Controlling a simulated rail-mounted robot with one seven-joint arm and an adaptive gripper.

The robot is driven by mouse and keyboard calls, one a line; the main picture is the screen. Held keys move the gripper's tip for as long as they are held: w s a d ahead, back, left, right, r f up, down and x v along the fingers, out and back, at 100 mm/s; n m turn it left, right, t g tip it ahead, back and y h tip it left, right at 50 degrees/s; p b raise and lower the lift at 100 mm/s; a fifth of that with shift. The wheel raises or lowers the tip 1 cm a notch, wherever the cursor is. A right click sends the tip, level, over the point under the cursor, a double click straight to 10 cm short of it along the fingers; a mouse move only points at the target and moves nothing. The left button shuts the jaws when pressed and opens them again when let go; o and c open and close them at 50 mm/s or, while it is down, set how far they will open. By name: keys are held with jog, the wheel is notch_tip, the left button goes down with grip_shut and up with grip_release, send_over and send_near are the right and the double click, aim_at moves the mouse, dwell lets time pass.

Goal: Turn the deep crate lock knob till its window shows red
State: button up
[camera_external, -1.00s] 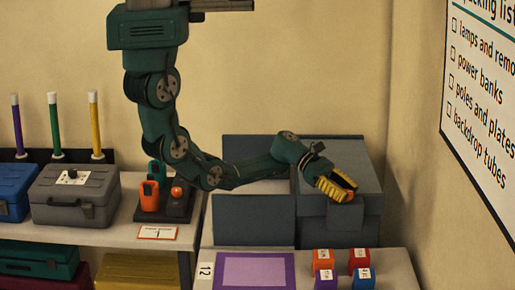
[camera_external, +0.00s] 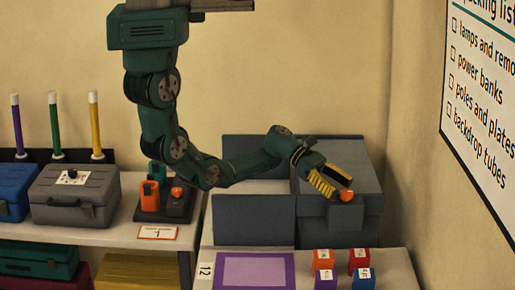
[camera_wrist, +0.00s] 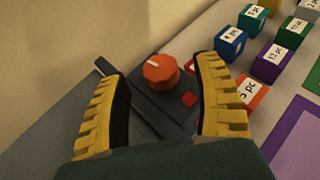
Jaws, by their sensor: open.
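The orange-red lock knob (camera_external: 347,195) sits on a grey block at the front of the deep grey crate (camera_external: 310,228). In the wrist view the knob (camera_wrist: 160,74) has a white mark on its top, and a small square window (camera_wrist: 189,98) beside it looks red. My gripper (camera_external: 329,182) is open, just behind and left of the knob in the external view. In the wrist view the yellow fingers of my gripper (camera_wrist: 165,68) stand apart on either side of the knob, with visible gaps and nothing held.
A second grey crate (camera_external: 253,218) stands at the left of the deep one. Several labelled small cubes (camera_external: 323,259) and a purple-framed mat (camera_external: 253,270) lie in front on the table. The wall is close on the right.

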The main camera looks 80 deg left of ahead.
jog(key=v, duration=0.9)
jog(key=shift+s, duration=0.15)
